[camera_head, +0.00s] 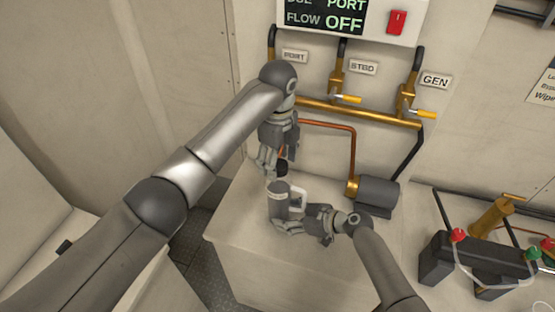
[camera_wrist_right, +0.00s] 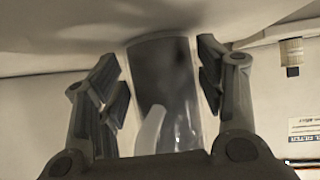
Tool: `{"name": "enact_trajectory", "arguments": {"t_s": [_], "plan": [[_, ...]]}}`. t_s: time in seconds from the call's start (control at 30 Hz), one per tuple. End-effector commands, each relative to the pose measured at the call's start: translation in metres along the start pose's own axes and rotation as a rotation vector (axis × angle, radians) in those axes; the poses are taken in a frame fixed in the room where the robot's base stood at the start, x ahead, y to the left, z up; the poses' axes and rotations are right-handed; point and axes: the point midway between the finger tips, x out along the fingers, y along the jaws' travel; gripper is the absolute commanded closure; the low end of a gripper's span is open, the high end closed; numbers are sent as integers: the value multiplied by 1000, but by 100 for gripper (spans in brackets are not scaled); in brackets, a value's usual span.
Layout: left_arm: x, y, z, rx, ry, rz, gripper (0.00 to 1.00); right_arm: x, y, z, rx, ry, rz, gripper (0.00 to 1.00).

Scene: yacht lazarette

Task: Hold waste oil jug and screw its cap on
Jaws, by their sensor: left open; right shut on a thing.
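The waste oil jug (camera_head: 278,205) is a small grey container with a pale handle (camera_head: 299,197) on its right side. In the right wrist view the jug (camera_wrist_right: 168,75) is between the two fingers, partly see-through and dark inside. My left gripper (camera_head: 270,168) is open, pointing down just above the jug.
A grey pump (camera_head: 378,195) with a brass end stands right of the jug, with a copper pipe rising behind. Brass valves with yellow handles (camera_head: 347,98) are on the wall under a display panel (camera_head: 345,18). A black manifold (camera_head: 478,258) is at the right.

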Motion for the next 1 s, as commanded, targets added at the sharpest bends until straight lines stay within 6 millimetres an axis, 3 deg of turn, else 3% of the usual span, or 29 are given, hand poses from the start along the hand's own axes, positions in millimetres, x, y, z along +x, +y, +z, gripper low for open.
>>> {"name": "enact_trajectory", "arguments": {"t_s": [0.17,0.6,0.8,1.0], "plan": [[-16,-1,0,0,-1,-4,38,0,0,1,0,-3,0,80],[-104,0,1,0,-5,-2,38,0,0,2,0,-3,0,80],[-118,0,1,0,-2,0,38,0,0,1,0,-3,0,80],[-120,0,0,0,0,0,38,0,0,1,0,-3,0,80]]}}
